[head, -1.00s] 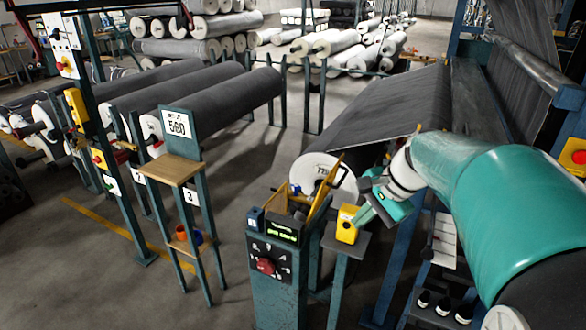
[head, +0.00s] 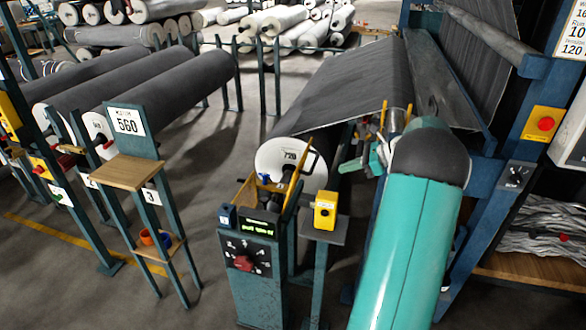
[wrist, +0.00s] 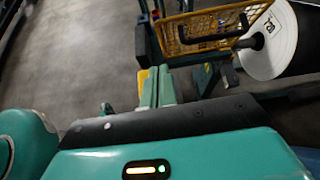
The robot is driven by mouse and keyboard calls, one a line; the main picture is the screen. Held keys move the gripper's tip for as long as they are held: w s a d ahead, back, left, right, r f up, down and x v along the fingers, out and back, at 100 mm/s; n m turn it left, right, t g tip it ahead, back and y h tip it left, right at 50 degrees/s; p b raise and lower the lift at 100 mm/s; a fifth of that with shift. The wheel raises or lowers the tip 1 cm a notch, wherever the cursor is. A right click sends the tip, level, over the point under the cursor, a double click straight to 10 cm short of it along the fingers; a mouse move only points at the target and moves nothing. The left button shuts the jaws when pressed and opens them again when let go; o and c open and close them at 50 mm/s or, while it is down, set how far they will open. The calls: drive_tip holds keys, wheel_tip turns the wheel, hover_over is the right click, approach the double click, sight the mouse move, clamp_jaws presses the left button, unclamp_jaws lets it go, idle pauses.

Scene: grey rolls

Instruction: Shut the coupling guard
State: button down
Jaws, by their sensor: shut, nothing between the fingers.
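The coupling guard (head: 294,197) is a yellow flap with a black handle, standing raised at the core end of the dark roll marked 728 (head: 290,158). In the wrist view its yellow mesh face (wrist: 205,30) and black bar handle show at the top, beyond the fingers. My gripper (head: 350,166) is in front of the roll, right of the guard and apart from it. In the wrist view my gripper (wrist: 152,84) has its teal fingers together and empty. The coupling under the guard is partly hidden.
A console (head: 250,258) with a red knob and lit display stands below the guard. A yellow box (head: 325,210) sits on a post right of it. A stand with sign 560 (head: 127,122) is at left. Open floor lies between stand and console.

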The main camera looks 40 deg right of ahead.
drive_tip(key=w+r+x, duration=0.1)
drive_tip(key=r+x, duration=0.1)
drive_tip(key=x, duration=1.1)
drive_tip(key=shift+a+r, duration=0.15)
drive_tip(key=shift+a, duration=0.1)
drive_tip(key=shift+w, duration=0.3)
